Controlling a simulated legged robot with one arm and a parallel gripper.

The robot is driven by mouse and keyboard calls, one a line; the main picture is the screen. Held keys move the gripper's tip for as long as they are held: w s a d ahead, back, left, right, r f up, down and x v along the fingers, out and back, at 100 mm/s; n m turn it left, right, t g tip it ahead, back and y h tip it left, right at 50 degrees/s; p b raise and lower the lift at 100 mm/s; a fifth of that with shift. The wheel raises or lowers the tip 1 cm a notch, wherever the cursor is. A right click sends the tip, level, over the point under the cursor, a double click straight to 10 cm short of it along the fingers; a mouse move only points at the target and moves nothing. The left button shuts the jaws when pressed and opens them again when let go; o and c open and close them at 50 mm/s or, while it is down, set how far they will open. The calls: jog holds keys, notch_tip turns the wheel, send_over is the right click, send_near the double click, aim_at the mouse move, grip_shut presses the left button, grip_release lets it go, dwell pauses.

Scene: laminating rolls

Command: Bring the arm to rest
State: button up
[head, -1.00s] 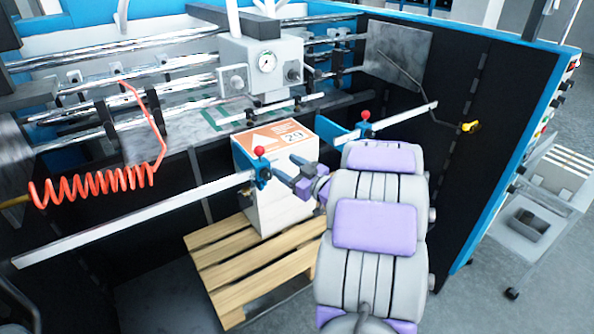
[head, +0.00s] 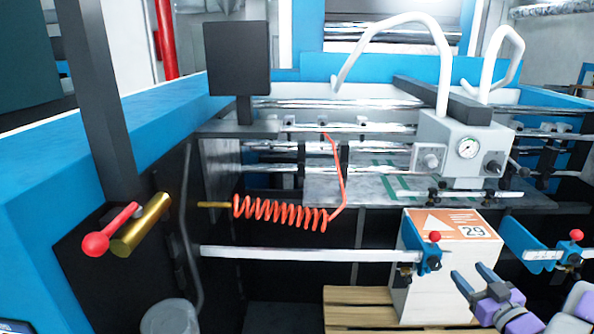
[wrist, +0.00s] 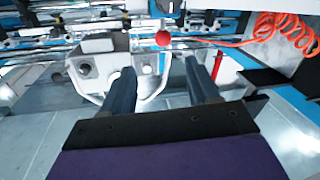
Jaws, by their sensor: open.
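My gripper (head: 472,283) shows at the lower right of the head view, with its two dark fingers spread and nothing between them. It is in front of a white box (head: 422,292) with an orange label marked 29. A blue clamp with a red ball knob (head: 431,254) is just left of the fingers. In the wrist view my gripper (wrist: 160,82) has both fingers apart, and a red ball (wrist: 163,38) shows beyond the gap. Most of my arm is outside the head view.
The box stands on a wooden pallet (head: 375,306). A second blue clamp (head: 548,252) is at right. A metal bar (head: 300,254) crosses the machine front. An orange coiled hose (head: 280,211) hangs at centre. A red-knobbed lever (head: 112,230) is at left. A grey bin (head: 170,317) stands below.

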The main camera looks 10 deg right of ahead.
jog(key=s+a+f+m+g+h, duration=0.2)
jog(key=s+a+g, duration=0.4)
jog(key=a, duration=0.5)
jog(key=s+a+f+m+g+h, duration=0.15)
jog(key=s+a+g, duration=0.25)
jog(key=a+g, duration=0.55)
jog(key=s+a+n+g+y, duration=0.1)
jog(key=s+a+g+y, duration=0.3)
jog(key=s+a, duration=1.2)
jog(key=shift+s+a+n, duration=0.2)
jog(key=shift+s+n, duration=0.1)
jog(key=shift+n, duration=0.05)
